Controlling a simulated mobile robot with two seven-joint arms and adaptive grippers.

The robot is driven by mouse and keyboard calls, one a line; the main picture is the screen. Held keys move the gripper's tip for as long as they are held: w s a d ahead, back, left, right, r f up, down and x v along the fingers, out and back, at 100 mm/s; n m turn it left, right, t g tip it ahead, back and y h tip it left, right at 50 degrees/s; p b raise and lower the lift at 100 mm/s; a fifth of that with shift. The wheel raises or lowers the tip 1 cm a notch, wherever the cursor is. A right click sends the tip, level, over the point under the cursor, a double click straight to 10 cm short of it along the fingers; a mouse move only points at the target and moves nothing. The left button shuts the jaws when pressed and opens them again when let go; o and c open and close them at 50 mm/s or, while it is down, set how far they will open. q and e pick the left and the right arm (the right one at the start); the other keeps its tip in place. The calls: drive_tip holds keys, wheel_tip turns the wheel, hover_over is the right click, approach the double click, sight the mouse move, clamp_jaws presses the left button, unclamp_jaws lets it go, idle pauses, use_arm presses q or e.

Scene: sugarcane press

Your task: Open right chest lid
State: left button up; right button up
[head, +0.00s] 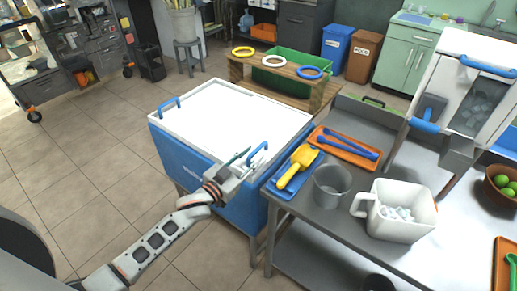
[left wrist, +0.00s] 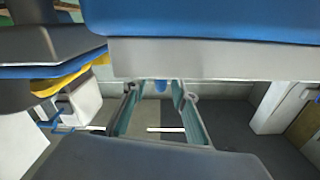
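The blue chest (head: 185,158) stands left of the steel counter and has a closed white lid (head: 235,110). A blue handle (head: 168,107) is at the lid's left end and another blue handle (head: 257,153) is at its front right. My left gripper (head: 244,161) is at the front edge of the lid, close beside the right handle. Contact cannot be told. My right gripper is not in view.
The steel counter (head: 330,223) holds a blue tray with a yellow scoop (head: 296,167), an orange tray (head: 345,147), a metal cup (head: 331,186) and a white jug (head: 400,211). A wooden ring stand (head: 240,70) is behind the chest. The floor at left is clear.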

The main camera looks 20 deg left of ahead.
sight(216, 134)
use_arm(q)
drive_tip(key=shift+x, duration=1.95)
clamp_jaws()
drive_tip(key=w+a, duration=0.1)
drive_tip(key=a, duration=0.2)
drive_tip(key=w+a, duration=0.1)
drive_tip(key=a, duration=0.3)
drive_tip(key=w+a, duration=0.2)
drive_tip(key=a, duration=0.1)
drive_tip(key=shift+a+b, duration=0.25)
drive_tip(key=shift+b, duration=0.1)
drive_tip(key=a, duration=0.2)
drive_tip(key=w+a+b, duration=0.1)
drive_tip(key=a, duration=0.2)
drive_tip(key=w+a+b, duration=0.1)
drive_tip(key=a, duration=0.1)
drive_tip(key=shift+w+a, duration=0.2)
drive_tip(key=shift+w, duration=0.05)
drive_tip(key=shift+w+a, duration=0.15)
drive_tip(key=shift+a, duration=0.25)
